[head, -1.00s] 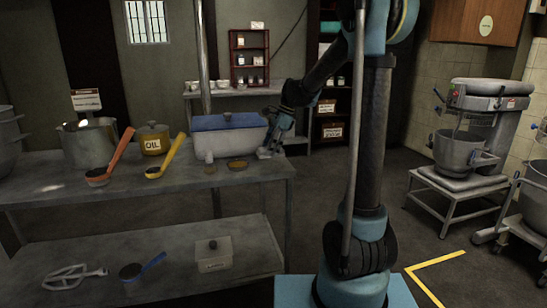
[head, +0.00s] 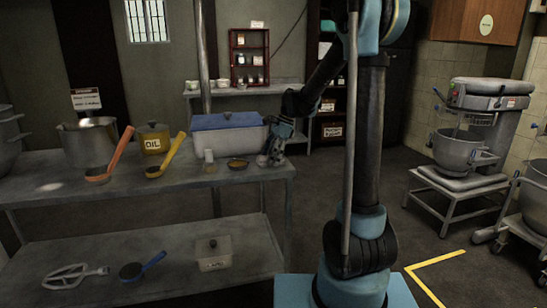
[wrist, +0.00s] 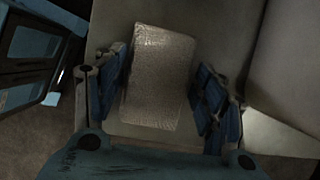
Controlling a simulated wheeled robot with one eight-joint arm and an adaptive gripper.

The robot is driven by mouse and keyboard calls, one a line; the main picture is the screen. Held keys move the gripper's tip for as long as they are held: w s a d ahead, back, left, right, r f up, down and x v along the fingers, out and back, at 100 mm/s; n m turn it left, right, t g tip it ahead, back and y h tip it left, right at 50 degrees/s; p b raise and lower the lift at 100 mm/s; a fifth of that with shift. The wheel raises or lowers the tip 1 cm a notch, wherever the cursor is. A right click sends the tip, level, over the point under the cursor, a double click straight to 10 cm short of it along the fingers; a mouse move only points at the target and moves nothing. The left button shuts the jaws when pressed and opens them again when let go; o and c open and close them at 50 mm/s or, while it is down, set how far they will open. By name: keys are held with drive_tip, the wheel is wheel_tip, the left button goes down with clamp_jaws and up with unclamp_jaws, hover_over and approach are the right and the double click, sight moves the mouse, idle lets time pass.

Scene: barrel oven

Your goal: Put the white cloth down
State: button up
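The white cloth (wrist: 158,75) shows in the wrist view as a pale, textured, folded rectangle between the two blue fingers of my gripper (wrist: 162,95). Its left edge meets or is partly covered by the left finger, and a narrow gap shows beside the right finger. The fingers are spread wide. In the head view my gripper (head: 275,158) points down at the right end of the upper metal table (head: 225,178). The cloth is small and mostly hidden there. It appears to be at the table top, but I cannot tell whether it rests fully on it.

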drive_tip(key=shift+r, duration=0.15)
drive_tip(key=shift+d+r, duration=0.1)
drive_tip(key=shift+r, duration=0.25)
drive_tip(key=d+v, duration=0.1)
drive_tip(key=v, duration=1.6)
drive_tip(key=s+d+f+n+t+h, duration=0.1)
drive_tip(key=s+d+f+n, duration=0.3)
drive_tip(key=s, duration=0.6)
drive_tip(key=s+d+f+n+t+h, duration=0.1)
drive_tip(key=s+d+f+n, duration=0.3)
drive_tip(key=s, duration=0.5)
drive_tip(key=s+d+f+n+h, duration=0.1)
drive_tip(key=s+d+f+n, duration=0.2)
drive_tip(key=s+f, duration=0.4)
drive_tip(key=s+d+f+n+t+h, duration=0.1)
drive_tip(key=s+d+f+n, duration=0.2)
drive_tip(key=s+f, duration=0.5)
drive_tip(key=shift+d+f+n, duration=0.25)
drive_tip(key=shift+f+n, duration=0.2)
drive_tip(key=shift+n, duration=0.05)
drive_tip(key=shift+w+f, duration=0.2)
drive_tip(key=shift+w, duration=0.2)
